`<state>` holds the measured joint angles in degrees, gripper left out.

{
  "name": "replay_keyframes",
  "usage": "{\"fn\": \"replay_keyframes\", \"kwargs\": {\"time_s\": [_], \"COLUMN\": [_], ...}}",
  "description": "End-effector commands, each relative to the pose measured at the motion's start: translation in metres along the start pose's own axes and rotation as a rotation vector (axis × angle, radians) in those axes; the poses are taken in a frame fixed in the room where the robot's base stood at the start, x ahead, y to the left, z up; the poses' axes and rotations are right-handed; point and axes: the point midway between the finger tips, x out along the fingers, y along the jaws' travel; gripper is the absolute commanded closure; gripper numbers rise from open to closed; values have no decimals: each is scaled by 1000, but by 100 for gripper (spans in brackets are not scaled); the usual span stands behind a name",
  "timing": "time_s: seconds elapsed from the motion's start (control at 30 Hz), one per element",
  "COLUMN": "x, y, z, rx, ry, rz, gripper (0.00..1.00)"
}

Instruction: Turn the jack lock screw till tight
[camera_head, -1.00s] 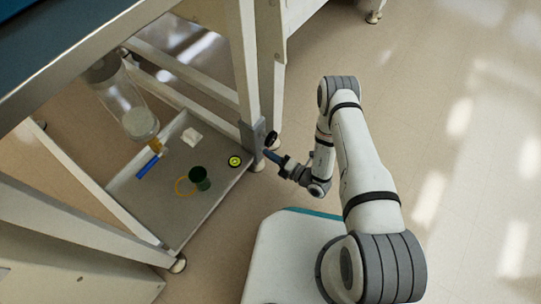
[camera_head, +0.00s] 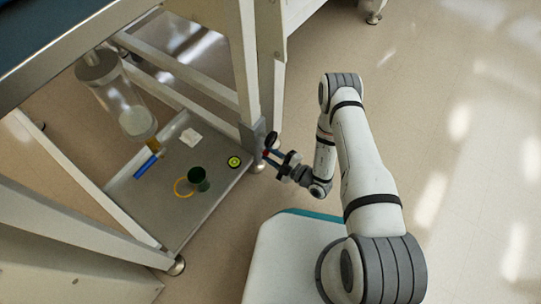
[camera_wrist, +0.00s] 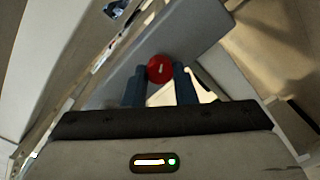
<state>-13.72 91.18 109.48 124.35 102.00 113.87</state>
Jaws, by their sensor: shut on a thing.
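The lock screw (camera_wrist: 160,68) is a round red knob with a pale mark on its face, at the top middle of the wrist view. In the head view a bit of its red shows at the jack on the foot of the bench leg (camera_head: 253,134). My gripper (camera_wrist: 160,86) has its two blue fingers on either side of the red knob and is shut on it. In the head view my gripper (camera_head: 270,156) reaches the jack from the right. The fingers partly hide the knob there. A black round part (camera_head: 271,140) sits just above it.
A grey tray (camera_head: 170,215) under the bench holds a dark green cup (camera_head: 198,177), a yellow ring (camera_head: 181,194), a blue stick (camera_head: 146,166), a white block (camera_head: 191,137) and a yellow-black disc (camera_head: 234,162). A clear jar (camera_head: 118,100) hangs above.

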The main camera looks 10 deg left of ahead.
Motion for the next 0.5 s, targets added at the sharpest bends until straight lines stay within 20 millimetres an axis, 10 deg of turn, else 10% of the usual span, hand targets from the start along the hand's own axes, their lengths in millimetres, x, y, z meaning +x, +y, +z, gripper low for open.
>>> {"fn": "replay_keyframes", "kwargs": {"time_s": [0.5], "x": [0], "y": [4], "z": [4], "rx": [430], "ry": [-4], "rz": [9], "gripper": [98]}}
